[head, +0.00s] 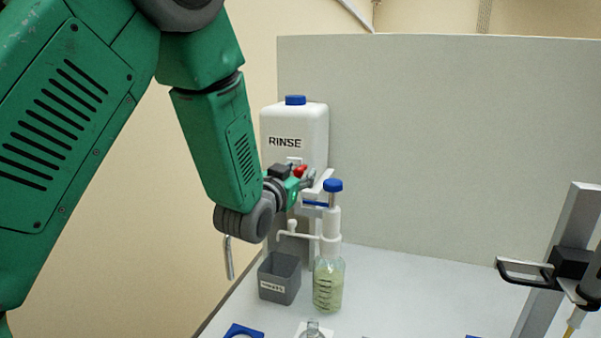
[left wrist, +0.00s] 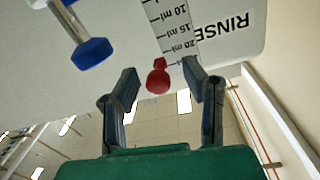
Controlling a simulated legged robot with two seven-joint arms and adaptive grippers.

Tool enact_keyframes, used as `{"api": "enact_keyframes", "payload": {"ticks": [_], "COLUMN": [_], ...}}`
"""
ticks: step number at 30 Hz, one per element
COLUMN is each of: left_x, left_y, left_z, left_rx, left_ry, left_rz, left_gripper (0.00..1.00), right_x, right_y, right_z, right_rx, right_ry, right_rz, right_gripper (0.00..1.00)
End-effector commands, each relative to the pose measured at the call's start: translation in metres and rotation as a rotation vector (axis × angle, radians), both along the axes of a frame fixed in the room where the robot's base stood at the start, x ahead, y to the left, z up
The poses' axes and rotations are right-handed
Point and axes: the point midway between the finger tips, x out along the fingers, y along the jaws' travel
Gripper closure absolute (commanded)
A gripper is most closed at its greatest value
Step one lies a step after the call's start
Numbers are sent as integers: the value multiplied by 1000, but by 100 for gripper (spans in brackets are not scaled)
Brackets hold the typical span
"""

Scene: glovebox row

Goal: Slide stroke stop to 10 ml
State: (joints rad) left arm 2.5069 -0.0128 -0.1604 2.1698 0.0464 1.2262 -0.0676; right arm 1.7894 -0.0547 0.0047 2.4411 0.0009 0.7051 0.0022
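The stroke stop is a red knob (left wrist: 158,77) beside a white scale strip (left wrist: 172,30) marked 10, 15 and 20 ml, with one more label partly hidden. The knob sits past the 20 ml mark, away from 10 ml. In the head view the red knob (head: 300,171) shows small at the dispenser, in front of the rinse bottle. My left gripper (left wrist: 161,72) is open, with one finger on each side of the knob and a gap visible on both sides. In the head view the left gripper (head: 309,180) partly hides the scale. My right gripper is not in view.
A white RINSE bottle (head: 312,122) stands behind. A blue-capped pump (head: 333,186) on a bottle of greenish liquid (head: 328,284) is close to the gripper's right. A grey bin (head: 280,278) stands below. A metal stand (head: 562,235) is at right.

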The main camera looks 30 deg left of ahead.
Motion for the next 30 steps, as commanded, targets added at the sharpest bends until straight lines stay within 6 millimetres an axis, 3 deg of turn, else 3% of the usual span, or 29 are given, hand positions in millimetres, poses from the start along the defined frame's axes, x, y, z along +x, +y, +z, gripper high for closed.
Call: {"api": "enact_keyframes", "payload": {"ticks": [1,4,5,13,21,30], "left_x": [0,1,1,2,2,2], "left_y": [0,0,0,0,0,1], "left_z": [0,-1,-1,-8,-49,-49], "left_rx": [0,0,0,-1,-2,-1], "left_ry": [1,1,2,3,4,1], "left_rz": [0,-1,-1,-2,0,0], "left_gripper": [61,96,100,100,100,100], "right_x": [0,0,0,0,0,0], "right_y": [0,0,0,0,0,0], "right_z": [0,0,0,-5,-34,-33], "right_rx": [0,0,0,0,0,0], "right_ry": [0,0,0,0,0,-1], "right_rz": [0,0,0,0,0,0], "right_gripper": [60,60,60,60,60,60]}}
